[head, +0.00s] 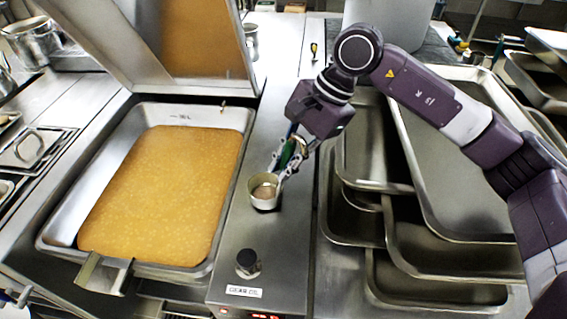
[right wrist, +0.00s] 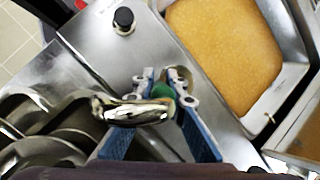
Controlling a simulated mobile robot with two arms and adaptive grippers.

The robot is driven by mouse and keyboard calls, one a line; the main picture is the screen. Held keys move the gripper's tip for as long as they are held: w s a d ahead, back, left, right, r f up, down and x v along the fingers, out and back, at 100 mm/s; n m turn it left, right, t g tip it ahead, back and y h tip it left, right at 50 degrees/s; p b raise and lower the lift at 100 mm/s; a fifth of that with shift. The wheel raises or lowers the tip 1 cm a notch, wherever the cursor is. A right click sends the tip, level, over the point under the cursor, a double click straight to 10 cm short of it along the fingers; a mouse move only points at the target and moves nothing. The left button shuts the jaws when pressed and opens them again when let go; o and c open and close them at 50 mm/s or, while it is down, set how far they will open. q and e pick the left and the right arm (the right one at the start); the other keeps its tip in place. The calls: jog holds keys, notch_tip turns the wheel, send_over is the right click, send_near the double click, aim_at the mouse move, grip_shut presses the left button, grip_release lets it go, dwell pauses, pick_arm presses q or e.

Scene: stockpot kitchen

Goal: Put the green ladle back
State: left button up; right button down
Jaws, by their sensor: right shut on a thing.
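The green ladle shows as a green handle (head: 287,154) between the fingers of my right gripper (head: 283,166), which is shut on it. The green part also shows in the right wrist view (right wrist: 164,92), with a shiny metal part (right wrist: 135,112) close to the camera. A small round metal cup (head: 264,199) with a brownish inside is just below the fingertips, over the steel strip beside the pan. I cannot tell whether the ladle touches the cup or is inside it. The fingers hide much of the ladle. My left gripper is out of view.
A large pan of orange-brown liquid (head: 165,190) with a raised lid (head: 110,35) lies left of the strip. Several nested steel trays (head: 440,255) lie to the right, under my right arm. A black knob (head: 247,262) stands at the front of the strip.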

jog(key=shift+f, duration=0.35)
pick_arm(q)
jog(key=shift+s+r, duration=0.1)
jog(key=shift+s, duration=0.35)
pick_arm(e)
jog(key=shift+f, duration=0.15)
jog(key=c, duration=2)
grip_release()
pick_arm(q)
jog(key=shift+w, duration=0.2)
pick_arm(e)
jog(key=shift+o, duration=0.2)
